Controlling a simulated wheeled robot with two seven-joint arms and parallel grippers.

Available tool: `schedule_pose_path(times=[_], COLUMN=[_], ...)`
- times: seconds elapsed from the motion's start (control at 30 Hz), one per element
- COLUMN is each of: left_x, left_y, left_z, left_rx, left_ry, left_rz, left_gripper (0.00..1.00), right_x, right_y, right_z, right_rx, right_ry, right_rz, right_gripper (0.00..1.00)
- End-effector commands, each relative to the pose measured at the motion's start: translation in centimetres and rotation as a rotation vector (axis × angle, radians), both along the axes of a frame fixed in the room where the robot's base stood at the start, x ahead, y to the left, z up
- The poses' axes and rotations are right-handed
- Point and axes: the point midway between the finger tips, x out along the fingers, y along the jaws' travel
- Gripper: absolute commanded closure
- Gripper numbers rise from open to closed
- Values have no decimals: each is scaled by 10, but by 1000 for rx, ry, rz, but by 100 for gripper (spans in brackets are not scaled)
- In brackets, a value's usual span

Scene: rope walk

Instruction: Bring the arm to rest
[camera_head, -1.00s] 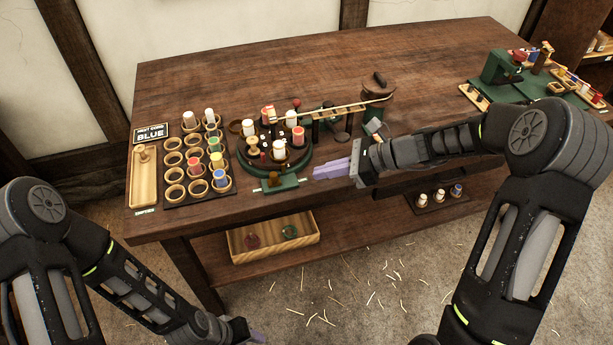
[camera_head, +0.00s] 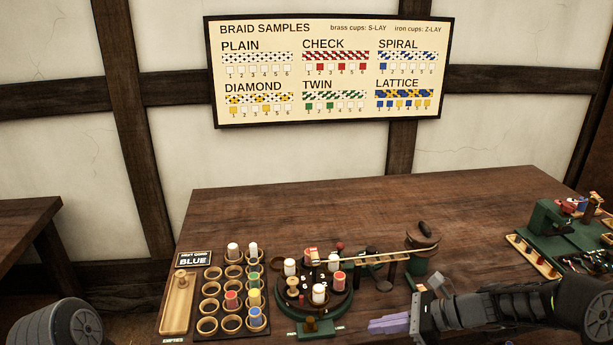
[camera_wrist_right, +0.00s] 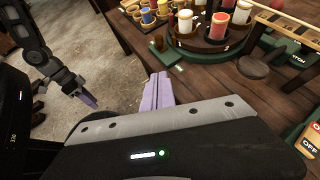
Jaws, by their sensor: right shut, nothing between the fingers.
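My right arm (camera_head: 510,305) reaches in from the right, low over the table's front part. Its gripper (camera_head: 388,325) has its lilac fingers pressed together with nothing between them. It points left, just right of a small green block with a lever (camera_head: 318,326) at the front of the braiding machine (camera_head: 345,300), apart from it. In the right wrist view the closed fingers (camera_wrist_right: 156,93) show beside the table's edge. My left arm (camera_head: 62,325) shows only in part at the lower left; its gripper (camera_wrist_right: 90,102) hangs over the floor in the wrist view, too small to judge.
A rack of ring holders (camera_head: 232,300) with several bobbins stands left of the machine, beside a wooden tray (camera_head: 178,302) and a "BLUE" sign (camera_head: 193,259). A green device (camera_head: 560,232) stands at the right. The table's back (camera_head: 300,210) is clear. A braid chart (camera_head: 325,70) hangs on the wall.

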Motion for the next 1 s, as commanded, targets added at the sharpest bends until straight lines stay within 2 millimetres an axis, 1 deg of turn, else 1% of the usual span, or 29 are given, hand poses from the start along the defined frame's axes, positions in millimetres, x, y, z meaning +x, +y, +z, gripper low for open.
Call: schedule_pose_path(times=[0.07,0.17,0.2,0.27,0.3,0.37,0.4,0.47,0.5,0.6,0.7,0.8,1.0], left_x=[0,0,0,0,0,0,0,0,0,0,0,0,0], left_y=[0,0,0,0,0,0,0,0,0,0,0,0,0], left_z=[0,0,0,0,0,0,0,0,0,0,0,0,0], left_rx=[0,0,0,0,0,0,0,0,0,0,0,0,0], left_ry=[0,0,0,0,0,0,0,0,0,0,0,0,0], left_rz=[0,0,0,0,0,0,0,0,0,0,0,0,0], left_gripper=[64,64,64,64,64,64,64,64,64,64,64,64,64], right_x=[-9,-29,-40,-62,-80,-109,-131,-165,-184,-220,-243,-253,-254], right_y=[8,22,28,39,46,56,63,75,83,103,121,132,134], right_z=[-22,-65,-86,-121,-145,-181,-204,-234,-248,-269,-274,-275,-274], right_rx=[-45,-148,-200,-293,-359,-462,-529,-621,-669,-740,-763,-772,-777], right_ry=[8,7,1,-15,-37,-87,-137,-244,-328,-546,-726,-831,-863], right_rz=[35,120,169,267,351,500,617,815,939,1193,1346,1417,1433], right_gripper=[100,100,100,100,100,100,100,100,100,100,100,100,100])
